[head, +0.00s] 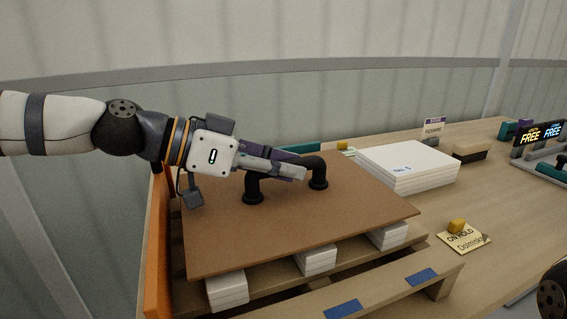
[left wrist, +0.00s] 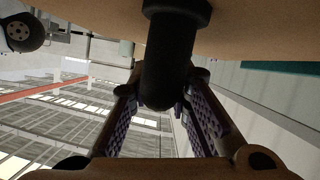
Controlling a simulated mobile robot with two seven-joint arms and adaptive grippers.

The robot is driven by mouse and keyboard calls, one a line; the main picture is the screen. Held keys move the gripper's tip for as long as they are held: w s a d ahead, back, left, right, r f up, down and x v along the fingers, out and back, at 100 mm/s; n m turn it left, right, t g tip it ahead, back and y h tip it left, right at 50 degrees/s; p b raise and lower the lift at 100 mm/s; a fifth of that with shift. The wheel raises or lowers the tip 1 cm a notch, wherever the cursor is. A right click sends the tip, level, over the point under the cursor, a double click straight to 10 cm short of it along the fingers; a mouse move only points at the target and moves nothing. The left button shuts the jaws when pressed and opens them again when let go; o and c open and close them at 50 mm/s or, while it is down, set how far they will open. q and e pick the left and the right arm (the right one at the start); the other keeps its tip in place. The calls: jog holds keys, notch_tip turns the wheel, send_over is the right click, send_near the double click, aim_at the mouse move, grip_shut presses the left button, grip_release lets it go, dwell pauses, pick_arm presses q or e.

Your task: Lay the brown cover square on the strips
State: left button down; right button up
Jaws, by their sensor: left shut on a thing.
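The brown cover (head: 330,215) is a flat board with a black arched handle (head: 318,175) on top. My left gripper (head: 298,169) comes in from the left and is shut on the handle's bar; the handle also shows between the fingers in the left wrist view (left wrist: 168,60). The cover lies over white strips (head: 316,260) stacked in separate piles on a wooden pallet. Pile ends show below its front edge, which runs roughly along the pallet's front. I cannot tell whether the cover touches every pile. My right gripper is not in view.
An orange upright board (head: 158,262) stands close along the cover's left side. A white stack (head: 405,166) is just behind right of the cover. A yellow block (head: 457,226) sits on an "ON HOLD" card (head: 467,240). Blue patches (head: 343,309) mark the pallet's front board.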

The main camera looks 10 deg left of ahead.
pick_arm(q)
jog(key=shift+f, duration=0.45)
dwell(0.4)
jog(key=c, duration=1.4)
grip_release()
jog(key=shift+f, duration=0.1)
